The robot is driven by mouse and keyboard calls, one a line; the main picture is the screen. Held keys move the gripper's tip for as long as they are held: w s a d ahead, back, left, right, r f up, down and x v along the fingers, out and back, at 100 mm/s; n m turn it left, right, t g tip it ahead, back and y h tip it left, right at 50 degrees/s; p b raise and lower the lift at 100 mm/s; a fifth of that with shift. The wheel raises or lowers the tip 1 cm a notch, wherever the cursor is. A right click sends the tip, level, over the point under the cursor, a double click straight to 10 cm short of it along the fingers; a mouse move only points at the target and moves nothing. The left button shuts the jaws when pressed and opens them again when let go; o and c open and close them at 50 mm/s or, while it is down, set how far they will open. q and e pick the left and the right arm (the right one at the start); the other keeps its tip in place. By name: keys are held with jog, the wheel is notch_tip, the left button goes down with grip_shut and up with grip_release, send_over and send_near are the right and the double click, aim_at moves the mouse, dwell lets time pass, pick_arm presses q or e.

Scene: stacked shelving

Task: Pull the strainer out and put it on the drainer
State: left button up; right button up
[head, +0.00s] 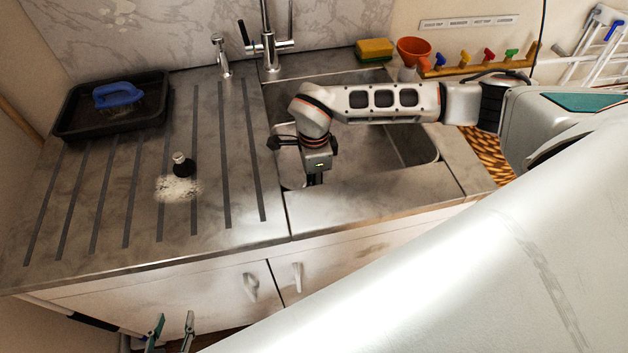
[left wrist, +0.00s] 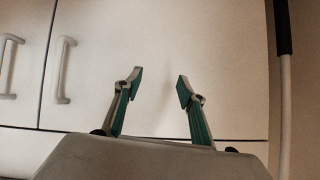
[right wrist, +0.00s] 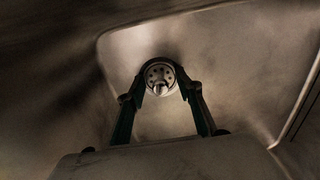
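The round metal strainer (right wrist: 159,72), with holes and a small knob, sits at the bottom of the sink in the right wrist view. My right gripper (right wrist: 161,80) is open above it, its fingertips showing on either side of it; whether they touch it is unclear. In the head view my right arm reaches down into the sink (head: 410,145) and hides the strainer. The drainer (head: 105,195) is the grey ribbed surface left of the sink. My left gripper (head: 170,328) is open and empty in front of the white cupboard; it also shows in the left wrist view (left wrist: 160,80).
A black tray (head: 70,122) with a blue brush (head: 118,95) stands on the drainer's back left.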

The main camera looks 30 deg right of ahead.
grip_shut()
jog(key=shift+r+p, duration=0.65)
jog(key=shift+r, duration=0.05)
dwell(0.8)
jog(key=shift+r+p, duration=0.65)
jog(key=shift+r, duration=0.1)
